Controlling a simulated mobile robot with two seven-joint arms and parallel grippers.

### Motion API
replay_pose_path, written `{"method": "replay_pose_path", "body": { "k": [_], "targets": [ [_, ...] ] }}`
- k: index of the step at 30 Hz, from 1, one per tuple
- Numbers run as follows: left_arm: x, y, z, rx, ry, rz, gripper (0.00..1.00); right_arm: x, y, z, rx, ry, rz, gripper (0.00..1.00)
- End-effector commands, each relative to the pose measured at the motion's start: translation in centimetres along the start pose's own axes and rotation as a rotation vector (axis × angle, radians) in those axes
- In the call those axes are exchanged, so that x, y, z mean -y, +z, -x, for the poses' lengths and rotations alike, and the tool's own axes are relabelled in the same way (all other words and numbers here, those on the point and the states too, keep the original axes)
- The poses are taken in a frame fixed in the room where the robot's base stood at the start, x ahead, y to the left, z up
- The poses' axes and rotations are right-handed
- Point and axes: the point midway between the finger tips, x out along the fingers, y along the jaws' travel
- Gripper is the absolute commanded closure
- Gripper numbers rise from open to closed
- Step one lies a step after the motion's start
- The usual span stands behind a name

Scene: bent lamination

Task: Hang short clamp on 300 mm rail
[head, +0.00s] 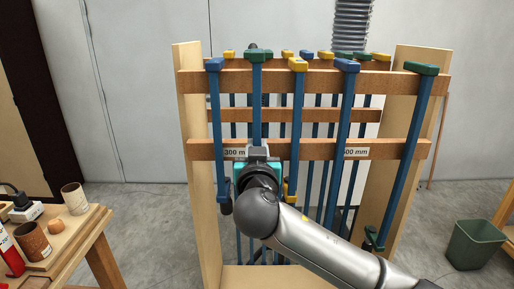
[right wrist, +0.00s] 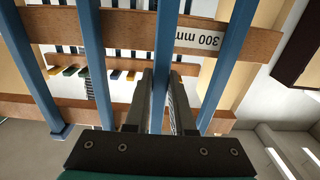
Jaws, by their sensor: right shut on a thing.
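My right gripper (head: 257,152) is shut on the blue bar of a clamp (head: 257,105) with a green head, in front of the rack's left half. The clamp hangs upright, its green head level with the top of the upper front rail (head: 278,83); I cannot tell whether it bears on the rail. My arm hides its lower end. In the right wrist view the fingers (right wrist: 162,82) straddle the blue bar (right wrist: 167,35). The 300 mm label (head: 235,153) is on the lower front rail, just left of the gripper; it also shows in the wrist view (right wrist: 200,38). My left gripper is out of view.
Other blue clamps hang close by: one with a blue head (head: 215,110) on the left, one with a yellow head (head: 298,110) on the right. More hang further right and behind. A workbench (head: 80,240) stands at lower left, a green bin (head: 475,243) at right.

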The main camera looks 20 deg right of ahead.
Motion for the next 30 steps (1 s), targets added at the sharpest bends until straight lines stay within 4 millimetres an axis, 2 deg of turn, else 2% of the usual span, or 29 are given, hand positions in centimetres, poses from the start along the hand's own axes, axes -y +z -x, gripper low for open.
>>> {"method": "replay_pose_path", "body": {
  "k": [11,30],
  "targets": [
    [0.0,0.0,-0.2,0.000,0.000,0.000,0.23,0.0,-0.2,-0.5,-0.007,0.001,-0.002,1.00],
    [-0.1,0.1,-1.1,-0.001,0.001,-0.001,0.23,0.0,-0.3,-3.2,-0.008,-0.001,-0.003,1.00]
  ]
}}
